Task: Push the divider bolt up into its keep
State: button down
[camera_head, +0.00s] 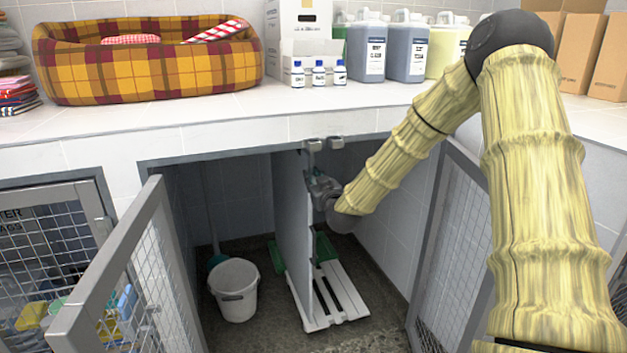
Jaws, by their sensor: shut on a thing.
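The divider (291,235) is a grey upright panel in the open bay under the counter, seen nearly edge-on. My gripper (311,181) is at the upper part of its front edge, shut on the divider bolt there. The gripper hides most of the bolt, so its exact height and its tip are hard to make out. Two small grey metal blocks (314,146) sit under the counter's front lip, just above the gripper, and look like the keep. A small gap seems to show between the gripper and these blocks.
Open mesh doors flank the bay at left (140,270) and right (455,245). A white bucket (234,300) stands left of the divider; a white slatted rack (343,290) lies at its foot. The counter (215,125) holds a plaid pet bed (150,65) and bottles.

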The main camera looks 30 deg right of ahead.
aim_at(312, 166)
jog(key=shift+r, duration=0.1)
notch_tip(312, 166, up, 4)
jog(key=p, duration=0.2)
jog(key=shift+f+p, duration=0.2)
jog(key=shift+p, duration=0.15)
jog(key=shift+f, duration=0.1)
jog(key=c, duration=1.6)
grip_release()
jog(key=shift+o, duration=0.2)
